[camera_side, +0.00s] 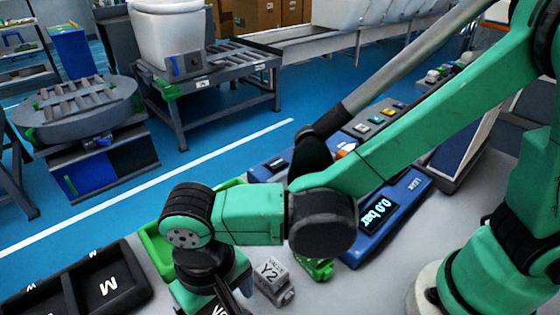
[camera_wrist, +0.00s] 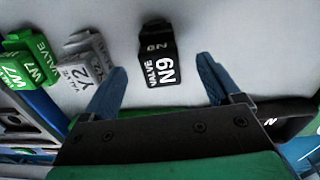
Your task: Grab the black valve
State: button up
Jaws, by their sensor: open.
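The black valve (camera_wrist: 158,58), marked "VALVE N9" in white, stands on the pale table in the wrist view. It lies ahead of and between the two blue fingers of my gripper (camera_wrist: 160,85), nearer the left finger. The fingers are spread apart and nothing is held between them. In the side view my gripper's wrist (camera_side: 205,265) points down at the table's front, and the fingers are cut off by the bottom edge.
A grey Y2 valve (camera_wrist: 88,65) and a green W7 valve (camera_wrist: 30,62) stand left of the black valve. Black trays (camera_side: 105,285) lie at the left in the side view. A blue Leak tester (camera_side: 385,210) with a "0.0 bar" display stands behind.

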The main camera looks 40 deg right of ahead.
aim_at(225, 313)
jog(key=shift+f, duration=1.55)
grip_shut()
